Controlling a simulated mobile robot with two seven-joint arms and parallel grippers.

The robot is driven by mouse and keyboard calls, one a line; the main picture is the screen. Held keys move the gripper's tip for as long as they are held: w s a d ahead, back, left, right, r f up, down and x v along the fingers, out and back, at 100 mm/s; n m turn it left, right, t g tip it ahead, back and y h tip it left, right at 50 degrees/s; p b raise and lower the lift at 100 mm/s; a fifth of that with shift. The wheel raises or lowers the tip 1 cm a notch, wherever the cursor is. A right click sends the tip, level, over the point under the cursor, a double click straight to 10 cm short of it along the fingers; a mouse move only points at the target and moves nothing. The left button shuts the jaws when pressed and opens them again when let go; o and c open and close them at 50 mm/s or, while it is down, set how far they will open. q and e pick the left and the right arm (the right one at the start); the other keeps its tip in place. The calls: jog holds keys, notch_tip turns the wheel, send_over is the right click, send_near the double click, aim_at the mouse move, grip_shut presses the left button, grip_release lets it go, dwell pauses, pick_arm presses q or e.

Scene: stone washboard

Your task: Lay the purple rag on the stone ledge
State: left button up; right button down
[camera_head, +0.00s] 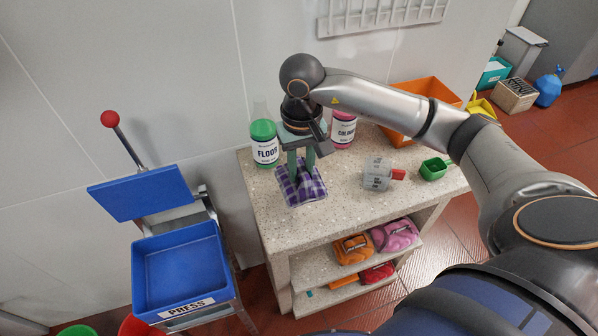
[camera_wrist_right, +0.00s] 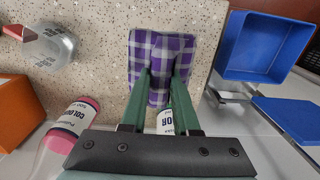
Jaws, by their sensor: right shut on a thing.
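The purple checked rag (camera_head: 308,192) is at the left end of the speckled stone ledge (camera_head: 330,225), flat against its top or very close above it; I cannot tell whether it rests fully there. My right gripper (camera_head: 299,174) points down from above and is shut on the rag, pinching a fold in its middle. In the right wrist view, the rag (camera_wrist_right: 160,50) spreads beyond the fingertips (camera_wrist_right: 159,84) over the stone top (camera_wrist_right: 95,60). My left gripper is not in view.
The FLOOR bottle (camera_head: 265,152) stands just left of the rag and the COLOUR bottle (camera_head: 343,132) behind right. A blue press (camera_head: 180,270) is left.

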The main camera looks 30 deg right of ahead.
aim_at(298, 178)
jog(key=w+f, duration=0.2)
jog(key=shift+w+d+f, duration=0.1)
jog(key=shift+d+f, duration=0.2)
jog(key=shift+f, duration=0.05)
notch_tip(298, 178, down, 3)
jog(key=shift+f+p, duration=0.1)
jog(key=shift+p, duration=0.3)
jog(key=shift+w, duration=0.1)
jog(key=shift+f, duration=0.15)
jog(key=c, duration=0.7)
grip_release()
jog(key=shift+o, duration=0.2)
